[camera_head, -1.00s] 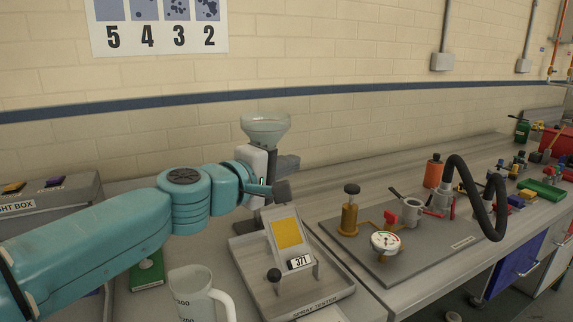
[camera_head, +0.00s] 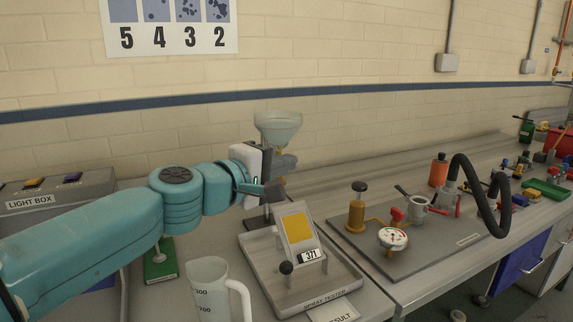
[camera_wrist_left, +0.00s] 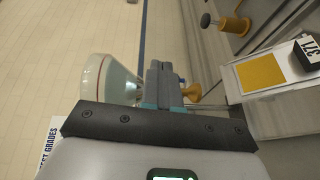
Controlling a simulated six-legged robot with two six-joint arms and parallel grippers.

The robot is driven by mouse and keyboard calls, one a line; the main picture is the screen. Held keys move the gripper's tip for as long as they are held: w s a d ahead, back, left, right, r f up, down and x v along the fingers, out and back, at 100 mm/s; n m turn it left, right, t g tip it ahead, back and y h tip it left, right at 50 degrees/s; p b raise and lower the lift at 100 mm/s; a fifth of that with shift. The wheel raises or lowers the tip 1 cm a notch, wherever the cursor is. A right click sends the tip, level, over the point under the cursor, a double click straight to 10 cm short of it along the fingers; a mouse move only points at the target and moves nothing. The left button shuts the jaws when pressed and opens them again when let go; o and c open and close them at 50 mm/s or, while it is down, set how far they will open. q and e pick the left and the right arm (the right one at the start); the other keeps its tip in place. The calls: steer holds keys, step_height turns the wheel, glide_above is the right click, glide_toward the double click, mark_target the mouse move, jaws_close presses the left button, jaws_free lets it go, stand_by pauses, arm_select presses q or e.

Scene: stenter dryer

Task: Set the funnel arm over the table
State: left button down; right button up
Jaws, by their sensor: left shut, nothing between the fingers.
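The pale glass funnel (camera_head: 278,126) stands above and behind the spray tester (camera_head: 345,287), near the wall. In the left wrist view the funnel (camera_wrist_left: 112,80) is just left of my fingers, with a brass-coloured part to their right. The tilted table (camera_head: 281,222) of the tester carries a yellow square (camera_head: 297,227); the funnel is behind it, not clearly over it. My left gripper (camera_head: 280,176) is shut and empty, in front of the funnel's lower part and hiding much of its arm. Whether it touches the arm I cannot tell. My right gripper is out of view.
A clear measuring jug (camera_head: 210,292) stands at the front, left of the tester. A green pad (camera_head: 160,268) and the light box (camera_head: 58,194) lie farther left. A plate with a gauge (camera_head: 393,239) and a black hose (camera_head: 484,205) are to the right.

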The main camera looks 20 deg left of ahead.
arm_select(q)
steer(key=s+d+p, duration=0.1)
steer(key=s+d, duration=0.1)
steer(key=s, duration=0.7)
steer(key=shift+s+d+r, duration=0.3)
steer(key=shift+d, duration=0.05)
steer(key=shift+s, duration=0.1)
steer(key=shift+f, duration=0.1)
